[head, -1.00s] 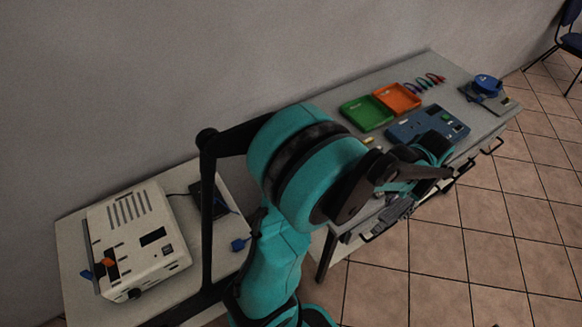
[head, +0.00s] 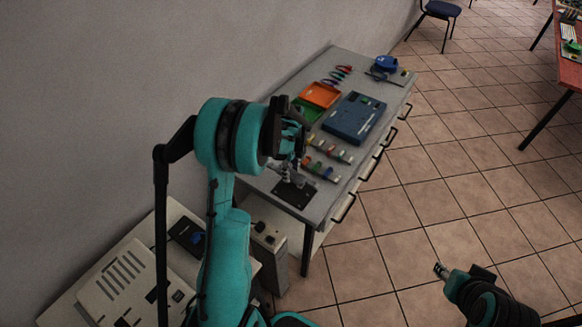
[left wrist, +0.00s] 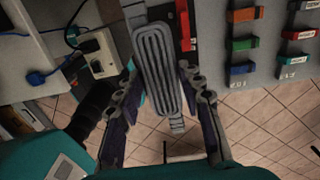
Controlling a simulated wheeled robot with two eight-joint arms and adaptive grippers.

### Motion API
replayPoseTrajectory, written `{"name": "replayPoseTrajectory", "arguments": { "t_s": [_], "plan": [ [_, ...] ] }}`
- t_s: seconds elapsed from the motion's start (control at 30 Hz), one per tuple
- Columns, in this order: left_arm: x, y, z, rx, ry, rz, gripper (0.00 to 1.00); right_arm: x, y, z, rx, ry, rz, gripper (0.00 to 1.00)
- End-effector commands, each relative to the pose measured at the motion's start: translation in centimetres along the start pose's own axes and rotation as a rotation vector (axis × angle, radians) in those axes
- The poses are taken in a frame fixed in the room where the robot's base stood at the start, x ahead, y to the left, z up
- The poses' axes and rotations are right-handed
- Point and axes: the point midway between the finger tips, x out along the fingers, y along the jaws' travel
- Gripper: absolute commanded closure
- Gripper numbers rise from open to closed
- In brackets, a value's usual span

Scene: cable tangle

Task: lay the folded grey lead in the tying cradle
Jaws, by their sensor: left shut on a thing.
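The folded grey lead (left wrist: 160,70) shows in the left wrist view as a flat bundle of parallel loops between the fingers. My left gripper (left wrist: 158,84) is shut on it. In the head view my left gripper (head: 293,150) hangs over the near end of the workbench, and its arm partly hides what it holds. Below it stands a small grey fixture on a black plate (head: 294,194), which looks like the tying cradle; the gap between lead and fixture is unclear. My right gripper (head: 441,271) is over the floor at lower right, too small to read its jaws.
The workbench (head: 340,62) holds coloured clips (head: 330,152), a blue case (head: 354,118), an orange tray (head: 320,95), and a green tray (head: 306,111). A grey socket box (head: 268,240) stands beside its near end. A white machine (head: 125,280) is at lower left.

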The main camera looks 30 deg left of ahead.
Motion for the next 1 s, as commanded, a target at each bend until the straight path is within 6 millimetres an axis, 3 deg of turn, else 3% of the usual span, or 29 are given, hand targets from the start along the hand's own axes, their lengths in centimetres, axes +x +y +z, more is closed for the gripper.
{"name": "replayPoseTrajectory", "arguments": {
  "t_s": [0.8,1.0],
  "plan": [
    [9.1,0.0,0.0,0.012,0.0,0.0,0.94,4.5,0.0,3.2,0.0,0.0,0.0,0.6],
    [10.4,0.0,0.0,0.011,0.0,0.0,0.94,5.1,0.0,3.6,0.0,0.0,0.0,0.6]
  ]
}}
